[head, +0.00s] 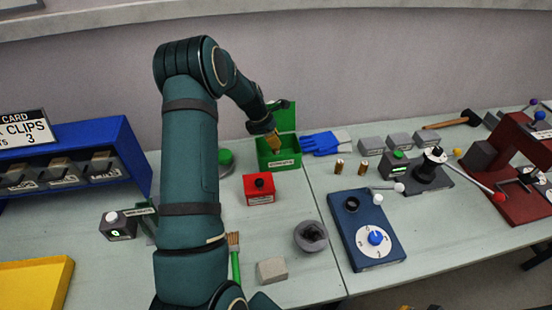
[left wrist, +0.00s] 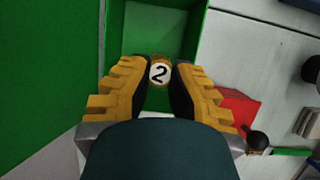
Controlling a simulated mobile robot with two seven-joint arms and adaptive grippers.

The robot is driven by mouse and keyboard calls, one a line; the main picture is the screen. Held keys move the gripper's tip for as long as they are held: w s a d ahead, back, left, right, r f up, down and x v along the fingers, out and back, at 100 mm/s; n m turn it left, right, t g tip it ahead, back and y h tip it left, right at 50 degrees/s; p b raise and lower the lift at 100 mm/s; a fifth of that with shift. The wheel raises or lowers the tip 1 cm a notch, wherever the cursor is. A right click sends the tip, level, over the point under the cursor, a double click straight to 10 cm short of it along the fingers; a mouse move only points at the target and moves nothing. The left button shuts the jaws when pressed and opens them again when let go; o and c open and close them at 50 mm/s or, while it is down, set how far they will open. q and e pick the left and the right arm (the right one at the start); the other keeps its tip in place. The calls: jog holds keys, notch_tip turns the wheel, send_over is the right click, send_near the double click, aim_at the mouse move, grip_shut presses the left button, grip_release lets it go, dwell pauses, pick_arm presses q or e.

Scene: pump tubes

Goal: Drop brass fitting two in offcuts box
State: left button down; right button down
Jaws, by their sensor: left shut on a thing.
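My left gripper (head: 273,140) is over the green offcuts box (head: 281,159) in the head view, its fingers pointing down. In the left wrist view the gripper (left wrist: 160,78) is shut on brass fitting two (left wrist: 160,72), whose round end shows a black 2 on white. The fitting is above the inside of the green box (left wrist: 196,22), with green floor and walls around it. In the head view the fitting is hidden by the fingers. The box lid (head: 284,115) stands open at the back. My right gripper is not in view.
A red box with a black knob (head: 259,188) stands just in front of the green box. Two brass fittings (head: 351,167) stand to its right, near blue gloves (head: 322,143). A blue dial panel (head: 365,229) lies further forward.

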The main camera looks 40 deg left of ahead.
pick_arm(q)
jog(key=c, duration=1)
grip_release()
jog(key=v, duration=1.2)
jog(key=shift+d, duration=0.1)
